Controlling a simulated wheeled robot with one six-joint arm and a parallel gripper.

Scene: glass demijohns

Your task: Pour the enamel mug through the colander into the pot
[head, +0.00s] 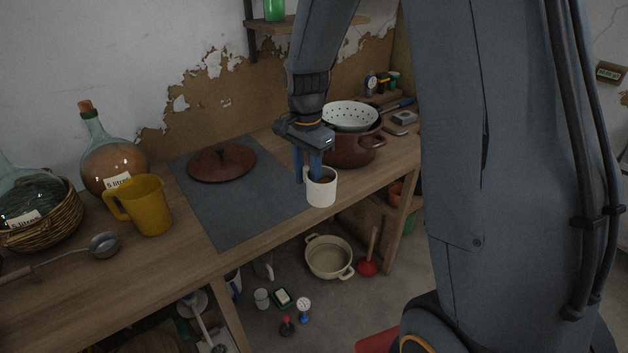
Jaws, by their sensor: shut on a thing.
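The enamel mug (321,191) is white and looks upright, with something brownish inside. My gripper (308,178) is shut on the mug from above, at its left rim, near the front edge of the bench. The colander (349,115) is white with dark holes and sits in the top of the pot. The pot (353,150) is dark brown with side handles and stands on the bench, behind and to the right of the mug. The inside of the pot is hidden by the colander.
A brown lid (221,164) lies on a grey mat (247,207). A yellow jug (147,206), a ladle (103,244) and glass demijohns (108,160) stand to the left. Small items (403,118) lie right of the pot. A cream pan (329,257) is on the floor.

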